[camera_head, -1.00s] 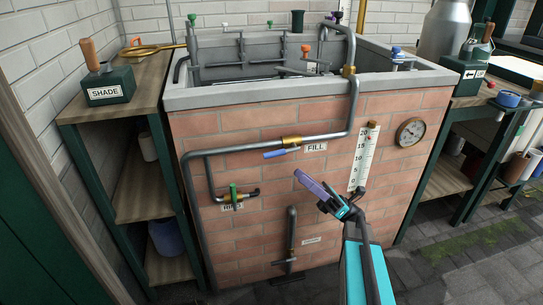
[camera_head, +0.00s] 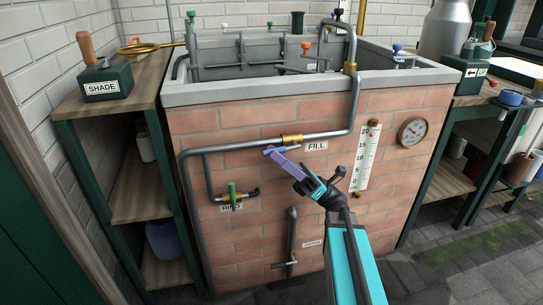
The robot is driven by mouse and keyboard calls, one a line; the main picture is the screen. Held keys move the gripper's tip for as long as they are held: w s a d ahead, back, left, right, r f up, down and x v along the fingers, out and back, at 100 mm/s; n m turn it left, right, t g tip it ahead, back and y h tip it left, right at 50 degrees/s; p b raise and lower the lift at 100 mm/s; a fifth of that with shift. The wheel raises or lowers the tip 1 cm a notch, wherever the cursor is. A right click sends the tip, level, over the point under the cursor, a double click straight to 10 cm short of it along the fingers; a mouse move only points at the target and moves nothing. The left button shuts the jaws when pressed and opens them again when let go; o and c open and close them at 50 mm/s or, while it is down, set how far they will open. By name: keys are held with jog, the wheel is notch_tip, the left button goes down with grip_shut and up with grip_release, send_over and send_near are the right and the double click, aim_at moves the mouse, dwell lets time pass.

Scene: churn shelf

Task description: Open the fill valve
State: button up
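The fill valve is a brass body (camera_head: 292,139) on the grey pipe across the brick front of the tank, beside a white FILL label (camera_head: 316,146). Its blue lever (camera_head: 267,153) shows only at its left end. My gripper (camera_head: 274,151), with purple fingers, is at the lever and covers most of it. The fingers point up and left. I cannot tell whether they touch the lever or are in front of it, nor whether they are open or shut.
A RING-like label and a green-handled valve (camera_head: 232,193) sit lower left. A drain pipe (camera_head: 291,235) stands below. A scale (camera_head: 367,156) and a round gauge (camera_head: 412,131) are to the right. Shelves (camera_head: 140,205) flank the tank.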

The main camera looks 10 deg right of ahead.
jog(key=shift+x, duration=1.05)
jog(key=shift+c, duration=0.5)
grip_shut()
